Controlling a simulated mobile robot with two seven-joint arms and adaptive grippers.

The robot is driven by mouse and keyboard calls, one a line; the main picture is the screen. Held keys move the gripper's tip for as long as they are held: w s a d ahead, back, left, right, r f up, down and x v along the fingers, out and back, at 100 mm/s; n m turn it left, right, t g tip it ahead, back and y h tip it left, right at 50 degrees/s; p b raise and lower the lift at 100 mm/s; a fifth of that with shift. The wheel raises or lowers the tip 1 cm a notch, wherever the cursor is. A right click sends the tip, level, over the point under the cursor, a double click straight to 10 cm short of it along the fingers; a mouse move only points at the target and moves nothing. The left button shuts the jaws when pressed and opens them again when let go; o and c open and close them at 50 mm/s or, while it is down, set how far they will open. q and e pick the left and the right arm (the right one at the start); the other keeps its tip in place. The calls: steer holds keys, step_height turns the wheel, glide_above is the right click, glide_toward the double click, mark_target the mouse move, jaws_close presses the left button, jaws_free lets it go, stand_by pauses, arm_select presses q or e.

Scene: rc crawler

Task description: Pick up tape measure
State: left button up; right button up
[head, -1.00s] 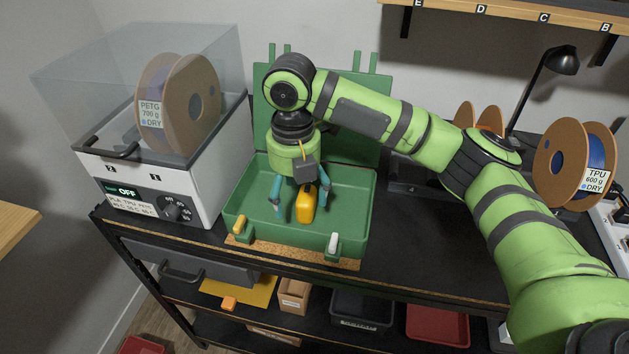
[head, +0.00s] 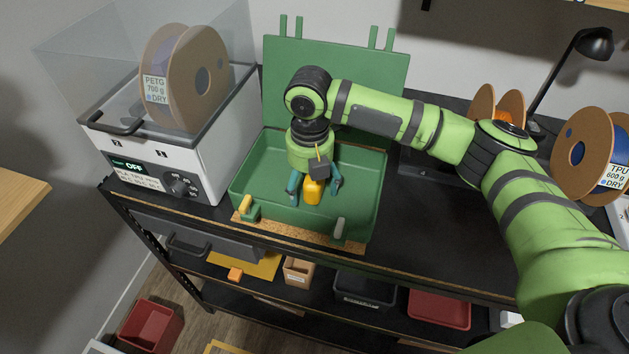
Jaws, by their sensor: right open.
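The yellow tape measure (head: 313,191) stands inside the open green toolbox (head: 365,205) on the black bench. My right gripper (head: 315,192) reaches down into the toolbox from above, its teal fingers apart on either side of the tape measure. The gripper's body hides the top of the tape measure. I cannot tell whether the fingers touch it. My left gripper is not in view.
The toolbox's raised lid (head: 335,75) stands behind my arm. A white filament dryer (head: 160,165) with a PETG spool (head: 205,80) is close on the left. A TPU spool (head: 590,150) and a black lamp (head: 592,43) are at the right.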

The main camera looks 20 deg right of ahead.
steer(key=shift+r, duration=0.1)
steer(key=c, duration=1.4)
